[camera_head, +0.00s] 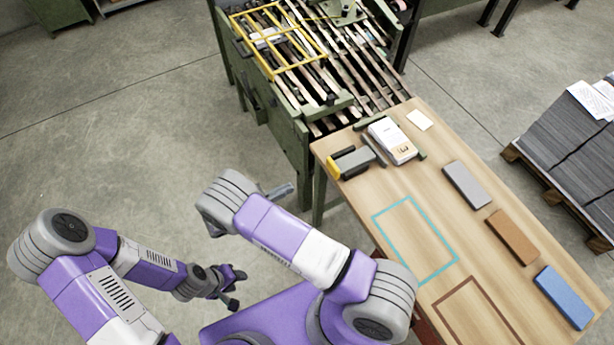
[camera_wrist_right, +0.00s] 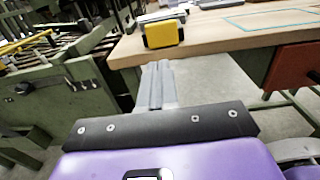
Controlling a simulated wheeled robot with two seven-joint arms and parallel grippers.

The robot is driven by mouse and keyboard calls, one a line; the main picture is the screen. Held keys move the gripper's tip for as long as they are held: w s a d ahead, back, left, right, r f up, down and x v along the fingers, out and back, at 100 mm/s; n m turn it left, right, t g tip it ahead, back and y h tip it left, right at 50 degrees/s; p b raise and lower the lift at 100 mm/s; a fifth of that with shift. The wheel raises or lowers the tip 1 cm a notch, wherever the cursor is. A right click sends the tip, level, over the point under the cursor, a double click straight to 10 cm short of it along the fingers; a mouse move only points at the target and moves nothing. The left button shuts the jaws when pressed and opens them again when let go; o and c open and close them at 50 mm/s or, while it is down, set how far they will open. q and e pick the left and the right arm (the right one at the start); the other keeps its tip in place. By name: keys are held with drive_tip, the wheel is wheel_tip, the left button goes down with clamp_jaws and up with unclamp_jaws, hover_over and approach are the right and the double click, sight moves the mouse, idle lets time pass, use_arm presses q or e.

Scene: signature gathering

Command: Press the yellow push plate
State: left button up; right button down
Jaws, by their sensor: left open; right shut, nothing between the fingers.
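The yellow push plate (camera_head: 333,167) is the end face of a dark grey block at the near left corner of the wooden table. It also shows in the right wrist view (camera_wrist_right: 162,34), upright at the table edge. My right gripper (camera_head: 289,189) is shut and empty, to the left of the plate and apart from it. In the right wrist view its fingers (camera_wrist_right: 157,66) point toward the plate, with a gap between. My left gripper (camera_head: 238,289) is open and empty over the floor, well away from the table.
A white stack (camera_head: 392,141) sits between green stops beyond the block. Grey (camera_head: 466,184), brown (camera_head: 513,237) and blue (camera_head: 564,297) blocks lie along the table. A green machine (camera_head: 300,135) with slats adjoins the table. A pallet of grey sheets (camera_head: 565,140) stands right.

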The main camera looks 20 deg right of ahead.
sight(330, 167)
use_arm(q)
drive_tip(key=shift+r, duration=0.2)
use_arm(e)
drive_tip(key=shift+a+r, duration=0.2)
drive_tip(key=shift+a, duration=0.45)
use_arm(q)
drive_tip(key=shift+f+b, duration=0.65)
drive_tip(key=shift+f, duration=0.1)
use_arm(e)
drive_tip(key=d, duration=0.9)
drive_tip(key=w+d, duration=0.1)
drive_tip(key=d, duration=0.4)
